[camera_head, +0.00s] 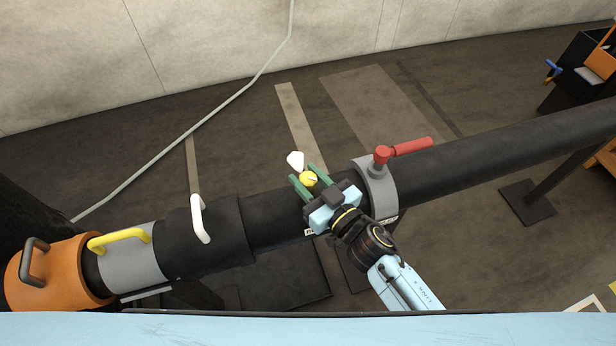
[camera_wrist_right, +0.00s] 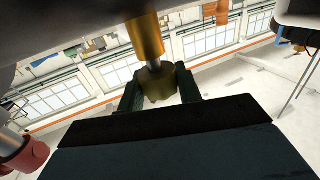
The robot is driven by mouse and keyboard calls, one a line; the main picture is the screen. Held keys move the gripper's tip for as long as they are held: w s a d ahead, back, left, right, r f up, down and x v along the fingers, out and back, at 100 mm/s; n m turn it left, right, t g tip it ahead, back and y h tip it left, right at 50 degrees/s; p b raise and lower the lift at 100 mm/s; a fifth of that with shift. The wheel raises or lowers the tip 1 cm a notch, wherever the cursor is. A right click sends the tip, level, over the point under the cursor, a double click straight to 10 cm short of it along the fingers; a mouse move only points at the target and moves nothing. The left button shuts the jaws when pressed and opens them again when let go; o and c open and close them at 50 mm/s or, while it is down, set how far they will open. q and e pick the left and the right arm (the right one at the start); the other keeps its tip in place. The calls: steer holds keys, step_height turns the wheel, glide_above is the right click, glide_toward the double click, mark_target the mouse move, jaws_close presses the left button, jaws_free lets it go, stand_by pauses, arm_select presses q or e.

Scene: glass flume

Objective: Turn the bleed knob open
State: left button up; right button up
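The bleed knob (camera_head: 308,179) is a small yellow knob on the far side of the black pipe. My right gripper (camera_head: 309,180) reaches over the pipe with its green fingers on either side of the knob. In the right wrist view the knob (camera_wrist_right: 158,88) sits between the dark fingers, below a brass stem (camera_wrist_right: 147,38). Both fingers appear to touch its sides, so the gripper looks shut on it. The knob's turned position is hard to read. My left gripper is not in view.
A red lever (camera_head: 408,147) on a grey collar (camera_head: 378,187) stands right of my right gripper. A white tag-like piece (camera_head: 295,160) is just beyond the knob. White (camera_head: 200,218), yellow (camera_head: 118,240) and dark (camera_head: 34,262) handles line the pipe at left.

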steer(key=c, duration=0.4)
steer(key=shift+o, duration=0.2)
steer(key=shift+r+n+g+y+p, duration=0.15)
steer(key=shift+n+g+y+p, duration=0.35)
steer(key=shift+y+p, duration=0.1)
steer(key=shift+d+n+g+y+p, duration=0.1)
steer(key=shift+n+g+y+p, duration=0.5)
steer(key=shift+g+y, duration=0.1)
steer(key=n+g+y, duration=0.2)
steer(key=shift+w+g+p, duration=0.1)
steer(key=shift+g+p, duration=0.25)
steer(key=shift+g, duration=0.05)
steer(key=shift+n+g+y, duration=0.5)
steer(key=shift+n+g, duration=0.3)
steer(key=shift+g, duration=0.1)
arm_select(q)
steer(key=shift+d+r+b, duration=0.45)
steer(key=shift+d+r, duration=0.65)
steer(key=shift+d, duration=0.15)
arm_select(e)
steer(key=shift+n+g+y, duration=0.5)
steer(key=shift+n+g, duration=0.3)
steer(key=shift+g, duration=0.4)
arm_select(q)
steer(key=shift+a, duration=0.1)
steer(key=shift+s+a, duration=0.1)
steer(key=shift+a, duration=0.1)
